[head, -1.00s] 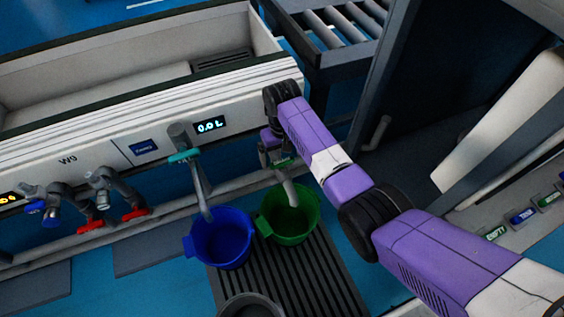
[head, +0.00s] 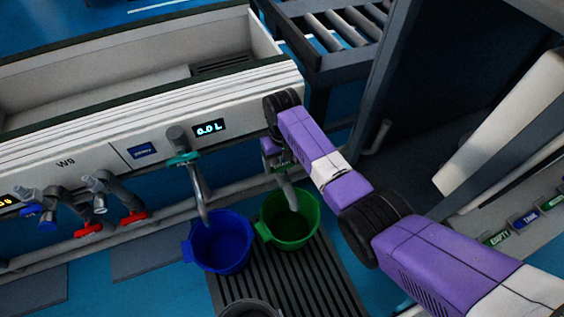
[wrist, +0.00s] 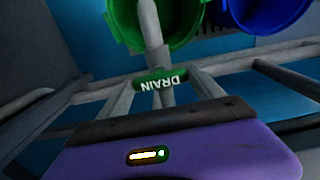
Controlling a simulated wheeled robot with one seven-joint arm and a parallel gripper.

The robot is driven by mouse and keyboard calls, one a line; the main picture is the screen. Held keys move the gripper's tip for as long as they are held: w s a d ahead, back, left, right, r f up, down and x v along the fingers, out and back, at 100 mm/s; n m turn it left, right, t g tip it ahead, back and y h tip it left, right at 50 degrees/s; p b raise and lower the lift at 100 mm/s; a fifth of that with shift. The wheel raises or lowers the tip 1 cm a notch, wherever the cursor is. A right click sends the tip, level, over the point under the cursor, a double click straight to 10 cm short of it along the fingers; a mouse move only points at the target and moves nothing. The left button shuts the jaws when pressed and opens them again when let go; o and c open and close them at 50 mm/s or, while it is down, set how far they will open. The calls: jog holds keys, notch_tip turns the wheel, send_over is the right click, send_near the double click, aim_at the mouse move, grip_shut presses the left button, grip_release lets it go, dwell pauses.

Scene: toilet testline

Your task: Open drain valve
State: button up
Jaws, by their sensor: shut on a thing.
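The drain valve's green handle (wrist: 160,78), marked DRAIN, sits on a grey pipe (wrist: 152,25) in the wrist view, where the lettering appears upside down. My gripper (wrist: 163,82) is shut on this handle, with a grey finger on each side. In the head view my gripper (head: 275,160) is below the front edge of the white tank (head: 110,135), at the right end, and mostly hides the handle. The drain spout (head: 289,193) points down into a green bucket (head: 289,222).
A blue bucket (head: 220,243) stands left of the green one, under a tap with a teal handle (head: 184,159). Taps with red handles (head: 134,217) are further left. The display (head: 209,128) reads 0.0 L.

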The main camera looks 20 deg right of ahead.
jog(key=shift+n, duration=0.3)
jog(key=n+p, duration=0.2)
jog(key=shift+r+n, duration=0.15)
jog(key=shift+n, duration=0.25)
jog(key=n+p, duration=0.2)
jog(key=n, duration=0.3)
jog(key=n+p, duration=0.1)
jog(key=n, duration=0.4)
jog(key=shift+f+n, duration=0.2)
jog(key=shift+n, duration=2)
jog(key=o, duration=1.4)
jog(key=shift+c, duration=0.2)
jog(key=shift+r+p, duration=0.1)
jog(key=shift+p, duration=0.2)
